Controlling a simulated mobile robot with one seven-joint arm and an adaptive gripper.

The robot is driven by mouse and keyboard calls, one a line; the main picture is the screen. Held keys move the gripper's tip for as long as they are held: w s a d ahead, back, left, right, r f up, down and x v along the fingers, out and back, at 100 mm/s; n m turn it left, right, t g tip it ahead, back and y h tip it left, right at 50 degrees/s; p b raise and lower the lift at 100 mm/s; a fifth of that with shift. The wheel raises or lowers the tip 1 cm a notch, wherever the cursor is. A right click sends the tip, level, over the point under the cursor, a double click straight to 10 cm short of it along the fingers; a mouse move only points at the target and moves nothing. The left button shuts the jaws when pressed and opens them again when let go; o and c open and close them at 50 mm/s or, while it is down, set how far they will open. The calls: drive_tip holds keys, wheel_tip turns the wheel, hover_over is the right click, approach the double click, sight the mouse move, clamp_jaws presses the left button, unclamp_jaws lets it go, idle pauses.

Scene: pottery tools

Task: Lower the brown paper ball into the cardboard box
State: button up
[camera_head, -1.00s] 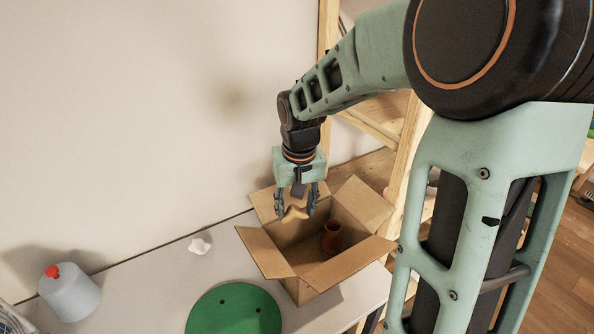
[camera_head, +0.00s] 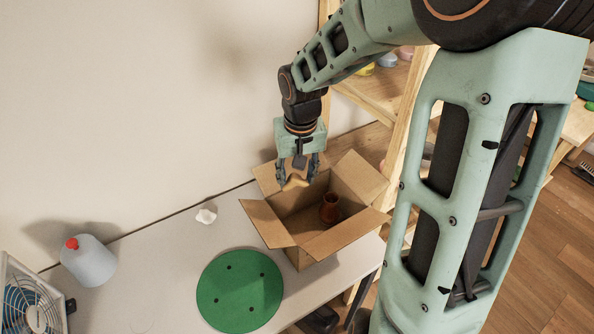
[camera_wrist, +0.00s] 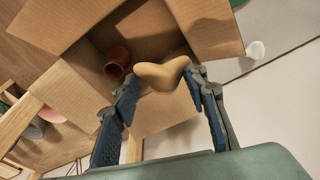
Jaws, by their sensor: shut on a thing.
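The open cardboard box (camera_head: 353,234) stands at the right end of the grey table with its flaps spread; its flap also shows in the wrist view (camera_wrist: 208,25). My gripper (camera_head: 298,176) points down over the back left part of the box opening.
A reddish-brown vase (camera_head: 330,208) stands inside the box, right of the ball. A green disc (camera_head: 240,290), a white crumpled lump (camera_head: 206,216), a bottle with a red cap (camera_head: 88,262) and a fan (camera_head: 30,305) are to the left. A wooden shelf frame (camera_head: 407,140) rises behind the box.

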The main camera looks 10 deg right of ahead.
wheel_tip(320, 180, down, 6)
drive_tip(key=b, duration=0.4)
drive_tip(key=shift+f, duration=0.15)
idle(0.6)
drive_tip(key=shift+f+b, duration=5.9)
drive_tip(key=shift+f, duration=0.75)
drive_tip(key=o, duration=0.8)
drive_tip(key=shift+r, duration=0.15)
